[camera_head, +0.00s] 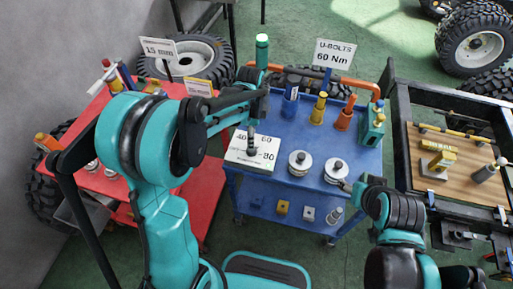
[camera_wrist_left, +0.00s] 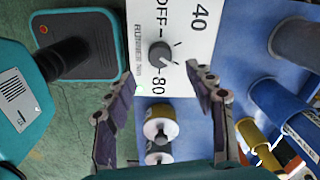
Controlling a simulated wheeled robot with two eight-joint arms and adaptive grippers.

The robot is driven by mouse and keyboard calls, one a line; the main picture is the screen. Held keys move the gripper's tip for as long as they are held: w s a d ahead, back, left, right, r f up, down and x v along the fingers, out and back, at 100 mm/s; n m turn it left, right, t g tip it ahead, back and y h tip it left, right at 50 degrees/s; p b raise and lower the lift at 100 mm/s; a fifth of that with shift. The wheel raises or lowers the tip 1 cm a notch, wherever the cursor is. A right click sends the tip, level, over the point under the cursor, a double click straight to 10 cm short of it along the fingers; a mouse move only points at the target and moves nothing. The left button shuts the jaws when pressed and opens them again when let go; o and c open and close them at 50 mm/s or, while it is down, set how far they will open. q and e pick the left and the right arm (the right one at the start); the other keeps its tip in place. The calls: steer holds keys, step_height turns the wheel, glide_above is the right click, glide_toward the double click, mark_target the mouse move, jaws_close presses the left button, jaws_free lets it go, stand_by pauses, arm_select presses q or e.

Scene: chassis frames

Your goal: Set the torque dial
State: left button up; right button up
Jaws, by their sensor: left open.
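The torque dial is a dark round knob (camera_wrist_left: 160,55) on a white panel (camera_wrist_left: 145,22) marked OFF, 40 and 80 in the left wrist view. A pale mark shows near the knob, but I cannot tell its exact setting. In the head view the panel is a white box (camera_head: 237,158) on the blue cart, with the knob partly covered by my left gripper (camera_head: 254,112). My left gripper (camera_wrist_left: 160,74) is open, its fingers on either side of the knob and apart from it. My right gripper (camera_head: 349,186) is low at the cart's front right; its jaws are unclear.
A sign (camera_head: 333,56) reads U-BOLTS 60 Nm. The blue cart (camera_head: 325,152) carries coloured tools and two metal canisters (camera_head: 300,163) beside the dial box. A red cart (camera_head: 196,190) stands left. A chassis frame with a wooden board (camera_head: 455,182) stands right.

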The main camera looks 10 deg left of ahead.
arm_select(q)
step_height(320, 180, down, 7)
steer(key=shift+f+b, duration=0.1)
steer(key=shift+b, duration=1.05)
steer(key=c, duration=1.2)
